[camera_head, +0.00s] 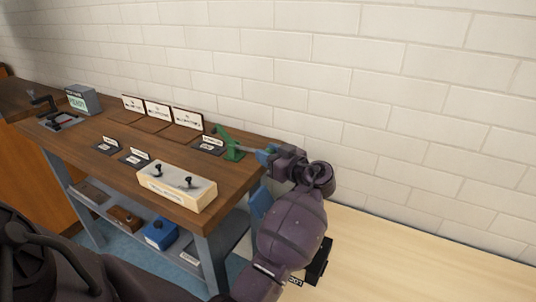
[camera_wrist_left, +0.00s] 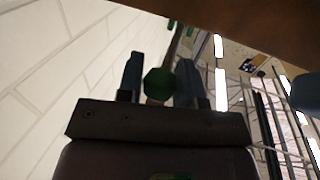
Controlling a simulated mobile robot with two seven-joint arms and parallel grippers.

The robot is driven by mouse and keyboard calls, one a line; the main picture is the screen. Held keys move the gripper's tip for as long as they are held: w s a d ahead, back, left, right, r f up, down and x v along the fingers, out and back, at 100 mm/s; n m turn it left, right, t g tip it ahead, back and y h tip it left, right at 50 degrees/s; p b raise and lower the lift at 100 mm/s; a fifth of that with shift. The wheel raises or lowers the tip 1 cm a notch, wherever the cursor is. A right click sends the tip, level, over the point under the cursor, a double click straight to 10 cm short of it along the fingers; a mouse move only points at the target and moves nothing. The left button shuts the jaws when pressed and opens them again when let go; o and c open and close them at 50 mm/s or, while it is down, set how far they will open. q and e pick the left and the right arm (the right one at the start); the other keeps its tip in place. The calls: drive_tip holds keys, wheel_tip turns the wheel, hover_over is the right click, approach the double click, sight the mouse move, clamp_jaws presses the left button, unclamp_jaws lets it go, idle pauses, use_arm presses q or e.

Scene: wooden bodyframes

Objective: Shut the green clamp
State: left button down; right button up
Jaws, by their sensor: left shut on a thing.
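The green clamp (camera_head: 229,144) stands at the right back end of the wooden workbench. A thin grey lever extends from it to the right, toward my left gripper (camera_head: 264,155). In the left wrist view a round green knob (camera_wrist_left: 159,84) on the end of a grey bar sits between the two dark fingers of my left gripper (camera_wrist_left: 158,80). My left gripper is shut on this clamp handle, just past the bench's right edge. My fingers partly hide the handle in the head view. My right gripper is not in view.
On the wooden workbench (camera_head: 95,130) stand a pale box with two black levers (camera_head: 177,187), several small signs, a grey box (camera_head: 83,98) and a black device (camera_head: 45,105). A blue box (camera_head: 160,235) sits on the lower shelf. A brick wall (camera_head: 400,110) rises close behind.

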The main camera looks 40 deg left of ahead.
use_arm(q)
wheel_tip(320, 180, up, 2)
drive_tip(key=shift+r+n+h+p, duration=0.1)
drive_tip(key=shift+n+h+p, duration=0.2)
drive_tip(key=shift+h+p, duration=0.3)
drive_tip(key=shift+a+r+h+p, duration=0.25)
drive_tip(key=shift+r+h+p, duration=0.1)
drive_tip(key=shift+r+h, duration=0.4)
drive_tip(key=shift+s+a+r+p, duration=0.15)
drive_tip(key=shift+a+r, duration=0.1)
drive_tip(key=shift+r, duration=0.2)
drive_tip(key=shift+s+a+r+p, duration=0.15)
drive_tip(key=shift+a+r, duration=0.1)
drive_tip(key=shift+r, duration=0.15)
drive_tip(key=shift+a+r, duration=0.55)
drive_tip(key=shift+r, duration=0.2)
drive_tip(key=shift+s+a+r+p, duration=0.1)
drive_tip(key=shift+a+r+p, duration=0.25)
drive_tip(key=shift+a+r, duration=0.1)
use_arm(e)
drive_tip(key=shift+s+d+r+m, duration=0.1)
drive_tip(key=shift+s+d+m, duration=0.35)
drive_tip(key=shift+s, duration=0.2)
use_arm(q)
drive_tip(key=shift+f, duration=0.1)
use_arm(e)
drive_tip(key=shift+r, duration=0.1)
